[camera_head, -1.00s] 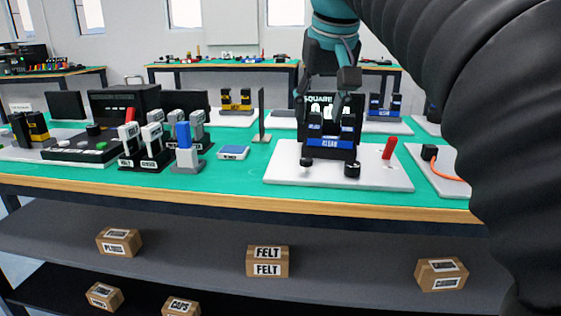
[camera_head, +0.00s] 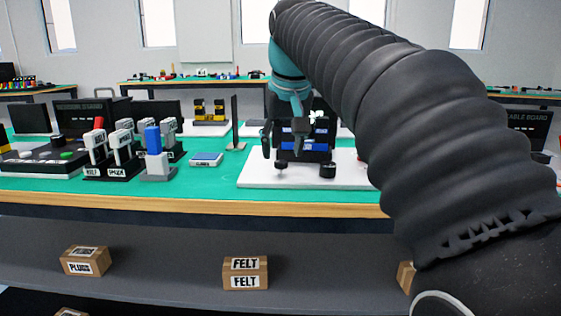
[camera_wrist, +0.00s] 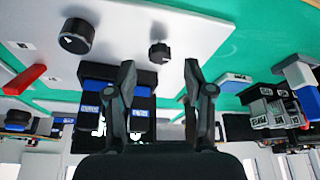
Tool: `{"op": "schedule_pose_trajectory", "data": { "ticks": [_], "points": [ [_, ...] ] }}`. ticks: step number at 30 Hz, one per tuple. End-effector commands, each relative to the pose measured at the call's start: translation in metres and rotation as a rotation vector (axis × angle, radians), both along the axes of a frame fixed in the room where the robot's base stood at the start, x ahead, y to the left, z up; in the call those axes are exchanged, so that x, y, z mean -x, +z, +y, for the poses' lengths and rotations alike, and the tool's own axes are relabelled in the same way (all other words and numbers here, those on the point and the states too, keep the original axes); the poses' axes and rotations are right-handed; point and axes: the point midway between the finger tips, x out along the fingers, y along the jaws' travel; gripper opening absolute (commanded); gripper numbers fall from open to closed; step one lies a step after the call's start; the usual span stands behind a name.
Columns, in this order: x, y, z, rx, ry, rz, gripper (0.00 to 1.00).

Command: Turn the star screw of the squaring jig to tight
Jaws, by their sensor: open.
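The squaring jig has a white base plate (camera_head: 300,180) on the green bench, with a dark upright block (camera_head: 318,154) carrying blue labels. The star screw (camera_head: 281,167) is the small dark lobed knob at the plate's front left. In the wrist view the star screw (camera_wrist: 159,52) shows upside down, just beyond and between the fingertips. A larger round black knob (camera_wrist: 76,36) with a white mark sits beside it. My gripper (camera_head: 282,150) is open and empty, just above the star screw and apart from it. Its two fingers (camera_wrist: 159,72) also show in the wrist view.
A red lever (camera_wrist: 25,79) stands on the plate, mostly hidden by my arm in the head view.

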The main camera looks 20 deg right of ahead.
Motion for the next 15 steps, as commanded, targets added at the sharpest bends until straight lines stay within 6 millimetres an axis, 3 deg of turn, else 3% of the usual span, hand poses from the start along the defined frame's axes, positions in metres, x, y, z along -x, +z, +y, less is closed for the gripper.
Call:
{"op": "schedule_pose_trajectory", "data": {
  "ticks": [6, 15],
  "points": [
    [-0.008, -0.021, 0.000, 0.000, 0.000, 0.001, 0.53],
    [-0.010, -0.024, 0.000, 0.000, 0.000, 0.000, 0.53]
  ]
}}
